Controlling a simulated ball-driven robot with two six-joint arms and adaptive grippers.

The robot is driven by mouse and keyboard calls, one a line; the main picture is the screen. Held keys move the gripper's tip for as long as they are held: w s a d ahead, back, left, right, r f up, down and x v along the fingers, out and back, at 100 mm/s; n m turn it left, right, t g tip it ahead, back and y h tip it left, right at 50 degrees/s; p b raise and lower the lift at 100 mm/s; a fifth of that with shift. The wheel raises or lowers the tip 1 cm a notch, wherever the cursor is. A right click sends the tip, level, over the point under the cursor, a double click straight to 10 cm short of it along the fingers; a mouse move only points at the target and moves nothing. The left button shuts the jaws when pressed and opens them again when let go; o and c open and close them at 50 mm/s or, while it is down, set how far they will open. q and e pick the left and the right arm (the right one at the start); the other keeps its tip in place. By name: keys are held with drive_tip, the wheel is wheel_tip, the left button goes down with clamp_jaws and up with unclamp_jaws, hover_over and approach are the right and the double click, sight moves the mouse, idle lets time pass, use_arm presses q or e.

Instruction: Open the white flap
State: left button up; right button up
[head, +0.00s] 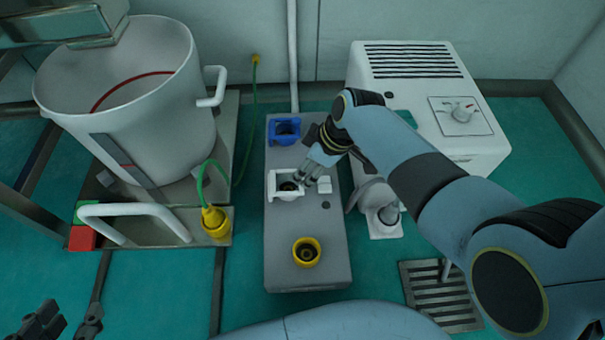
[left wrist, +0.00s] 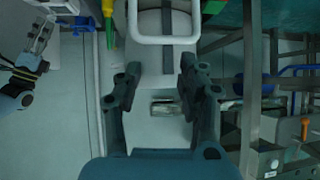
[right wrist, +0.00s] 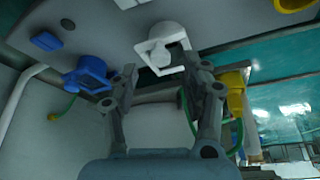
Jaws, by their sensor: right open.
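The white flap piece (head: 287,174) is part of a white square-framed socket on the grey panel, and a dark round opening shows inside the frame. The white frame also shows in the right wrist view (right wrist: 147,48), close to my fingertips. My right gripper (head: 305,174) is open at the right side of the white frame; I cannot tell whether it touches it. Its fingers hide part of the frame. My left gripper (head: 62,322) is low at the left of the head view; the left wrist view (left wrist: 157,78) shows it open and empty.
A blue socket (head: 285,128) sits behind the white one, a yellow round socket (head: 306,252) in front. A white pot (head: 150,120) with handles stands left, a white machine (head: 415,65) right.

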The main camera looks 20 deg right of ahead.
sight(287, 179)
drive_tip(key=b+x, duration=0.1)
drive_tip(key=x, duration=0.1)
drive_tip(key=shift+a+f, duration=0.1)
drive_tip(key=shift+f, duration=0.2)
use_arm(q)
drive_tip(key=w+r+t, duration=0.4)
drive_tip(key=r, duration=0.1)
drive_tip(key=shift+w+d+r+m+t+h, duration=0.3)
drive_tip(key=shift+w+d, duration=0.05)
drive_tip(key=shift+d, duration=0.1)
use_arm(e)
drive_tip(key=shift+w+f, duration=0.1)
clamp_jaws()
